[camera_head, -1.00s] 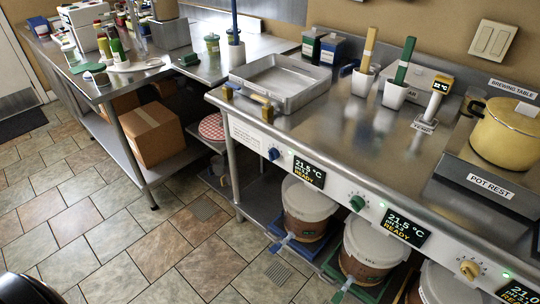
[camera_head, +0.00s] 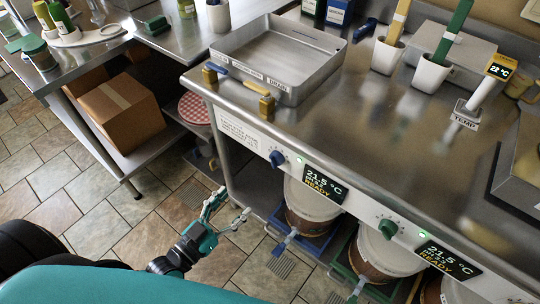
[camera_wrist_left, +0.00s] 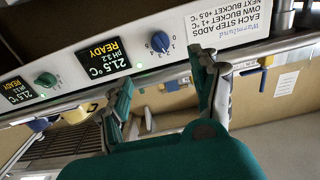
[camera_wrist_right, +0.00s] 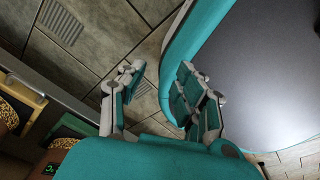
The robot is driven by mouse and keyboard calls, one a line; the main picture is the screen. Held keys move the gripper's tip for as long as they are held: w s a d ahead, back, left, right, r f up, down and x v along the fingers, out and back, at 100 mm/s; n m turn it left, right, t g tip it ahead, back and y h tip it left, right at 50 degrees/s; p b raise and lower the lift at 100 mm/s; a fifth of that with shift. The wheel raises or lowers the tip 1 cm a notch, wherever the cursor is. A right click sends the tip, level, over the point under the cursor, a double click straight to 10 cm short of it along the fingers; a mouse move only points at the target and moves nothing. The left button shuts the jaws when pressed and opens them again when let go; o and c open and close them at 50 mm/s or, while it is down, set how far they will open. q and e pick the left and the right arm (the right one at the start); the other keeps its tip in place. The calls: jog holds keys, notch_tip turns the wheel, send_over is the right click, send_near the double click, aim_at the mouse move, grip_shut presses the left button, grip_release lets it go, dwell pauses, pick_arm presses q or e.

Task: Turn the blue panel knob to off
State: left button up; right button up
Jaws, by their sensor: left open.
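The blue panel knob (camera_head: 277,158) sits on the white front panel of the metal table, left of a display reading 21.5 °C and READY. In the left wrist view the knob (camera_wrist_left: 160,41) shows upside down, with small numbers around it and a pale pointer mark. I cannot tell which number it points at. My left gripper (camera_head: 226,211) is in front of the panel, below and left of the knob, open and empty, not touching it. In the left wrist view the knob lies just beyond its spread fingers. My right gripper (camera_wrist_right: 155,88) is open and empty over the floor.
A green knob (camera_head: 388,227) and a second display (camera_head: 448,258) lie further right on the panel. Lidded buckets (camera_head: 312,203) stand below. A metal tray (camera_head: 270,65) with blue and yellow handles is above. Tiled floor is free left of the table.

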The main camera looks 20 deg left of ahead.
pick_arm(q)
send_near(272, 164)
jog(key=x, duration=0.5)
jog(key=shift+w, duration=0.1)
jog(key=x, duration=0.3)
jog(key=shift+w+d, duration=0.1)
jog(key=shift+w, duration=0.3)
jog(key=shift+w+d, duration=0.1)
jog(key=shift+w, duration=0.2)
jog(key=shift+w+d, duration=0.1)
jog(key=shift+w, duration=0.1)
jog(key=shift+c, duration=0.7)
jog(key=c, duration=1)
pick_arm(e)
jog(key=shift+r, duration=0.3)
